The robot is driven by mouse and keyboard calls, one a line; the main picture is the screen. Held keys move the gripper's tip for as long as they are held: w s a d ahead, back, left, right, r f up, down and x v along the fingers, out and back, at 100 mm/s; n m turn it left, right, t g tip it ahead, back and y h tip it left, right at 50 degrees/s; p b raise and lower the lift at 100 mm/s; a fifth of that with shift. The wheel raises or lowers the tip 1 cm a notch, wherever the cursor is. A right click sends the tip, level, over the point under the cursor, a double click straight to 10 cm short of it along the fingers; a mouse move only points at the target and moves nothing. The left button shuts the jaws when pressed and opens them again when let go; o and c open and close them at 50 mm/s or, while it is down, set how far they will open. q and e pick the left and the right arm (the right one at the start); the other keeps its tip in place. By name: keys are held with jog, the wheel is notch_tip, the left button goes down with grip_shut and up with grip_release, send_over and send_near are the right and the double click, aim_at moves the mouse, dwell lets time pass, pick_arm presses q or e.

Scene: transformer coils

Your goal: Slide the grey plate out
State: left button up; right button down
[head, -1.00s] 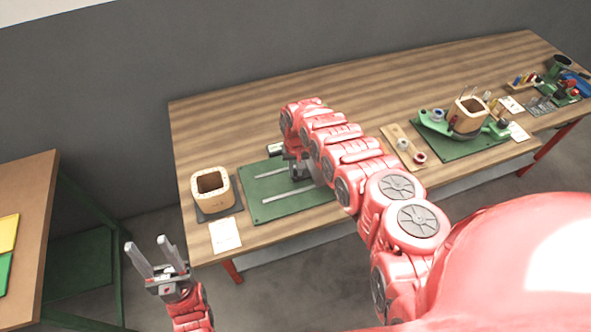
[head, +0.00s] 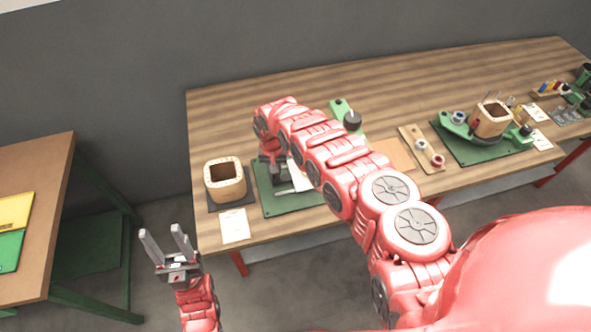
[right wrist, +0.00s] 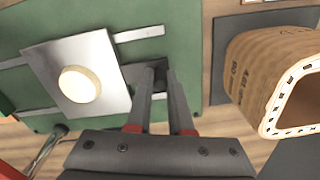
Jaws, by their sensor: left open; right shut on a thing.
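The grey plate (right wrist: 108,62) is a flat metal sheet with a round cream disc (right wrist: 80,84) on it. It lies across two pale rails on the green board (right wrist: 185,20). My right gripper (right wrist: 157,75) is shut at the plate's right edge in the right wrist view, on what looks like its dark handle; the fingers partly hide the grip. In the head view the right gripper (head: 280,182) is low over the green board (head: 300,207), with part of the plate (head: 297,178) showing beside it. My left gripper (head: 161,234) is open and empty, off the table.
A wooden coil former (head: 226,181) on a dark pad stands left of the green board, close to the right gripper's side. A white card (head: 234,226) lies in front of it. A fixture with another coil (head: 491,119) stands further right. The table's back is largely clear.

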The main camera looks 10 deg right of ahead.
jog(key=a+b, duration=0.1)
jog(key=a, duration=0.3)
jog(key=shift+a, duration=0.2)
jog(key=shift+a+b, duration=0.35)
jog(key=shift+a, duration=0.15)
jog(key=shift+r, duration=0.1)
jog(key=c, duration=0.8)
grip_release()
